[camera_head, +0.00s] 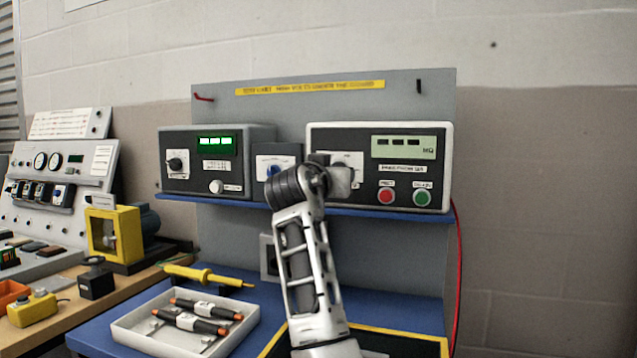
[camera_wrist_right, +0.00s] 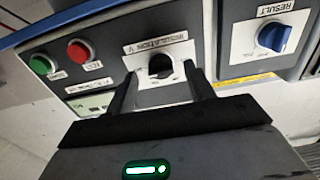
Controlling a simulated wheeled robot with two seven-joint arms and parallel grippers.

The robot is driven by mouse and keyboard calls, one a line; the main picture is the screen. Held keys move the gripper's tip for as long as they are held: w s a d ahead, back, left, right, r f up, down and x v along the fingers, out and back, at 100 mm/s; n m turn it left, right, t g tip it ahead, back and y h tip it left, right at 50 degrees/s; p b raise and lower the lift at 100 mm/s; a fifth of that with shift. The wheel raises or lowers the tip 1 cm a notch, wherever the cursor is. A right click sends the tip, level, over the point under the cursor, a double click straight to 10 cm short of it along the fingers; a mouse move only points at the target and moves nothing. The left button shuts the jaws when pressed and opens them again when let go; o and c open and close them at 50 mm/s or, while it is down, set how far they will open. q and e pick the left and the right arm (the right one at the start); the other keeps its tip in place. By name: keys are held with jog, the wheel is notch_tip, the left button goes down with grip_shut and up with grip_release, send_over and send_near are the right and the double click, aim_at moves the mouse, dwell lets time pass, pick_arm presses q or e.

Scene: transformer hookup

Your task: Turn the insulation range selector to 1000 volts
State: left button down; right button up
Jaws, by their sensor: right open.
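The insulation tester (camera_head: 432,178) is the right-hand grey box on the blue shelf, with a lit display marked MΩ. Its insulation range selector is a black knob (camera_wrist_right: 160,66) on a white plate lettered INSULATION V (camera_wrist_right: 155,46). In the head view my right gripper (camera_head: 338,172) covers the knob. In the right wrist view the right gripper (camera_wrist_right: 163,86) is open, with one finger on each side of the knob and gaps between. The scale marks are too small to read, so the knob's setting cannot be told. My left gripper is not in view.
Red (camera_head: 387,196) and green (camera_head: 422,198) buttons sit on the tester's face. A small box with a blue RESULT knob (camera_wrist_right: 274,37) stands beside it, then another meter (camera_head: 186,160) with a green display. A white tray (camera_head: 140,340) holding probes lies below.

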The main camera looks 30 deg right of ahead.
jog(key=b+v, duration=0.2)
jog(key=v, duration=1.3)
jog(key=shift+d, duration=0.1)
